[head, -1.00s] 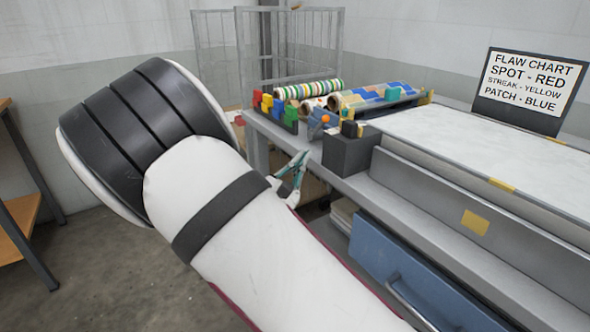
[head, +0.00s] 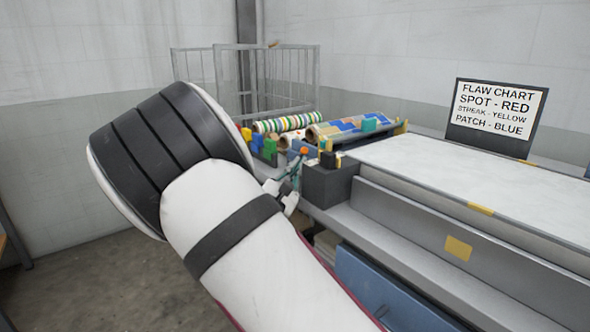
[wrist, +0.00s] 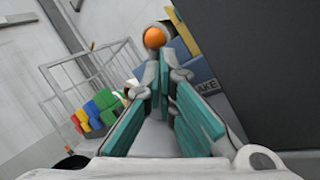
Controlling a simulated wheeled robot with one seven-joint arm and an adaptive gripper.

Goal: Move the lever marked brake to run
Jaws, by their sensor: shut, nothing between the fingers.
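The brake lever shows as an orange ball knob (head: 304,151) beside the dark block at the near left end of the bench. In the wrist view the orange knob (wrist: 155,37) is just beyond my fingertips, and a blue plate (wrist: 202,72) with part of a label reading "AKE" is behind the right finger. The lever's shaft is mostly hidden by my fingers. My gripper (head: 290,180) has teal finger pads and is at the lever; in the wrist view my gripper (wrist: 164,78) is shut with nothing held. I cannot tell whether it touches the lever.
A dark block (head: 330,185) stands right of the lever and fills the right of the wrist view. Coloured blocks (head: 268,148) and patterned rolls (head: 345,128) lie behind. A wire cage (head: 290,75) stands at the back. The flaw chart (head: 497,110) stands on the bench at right.

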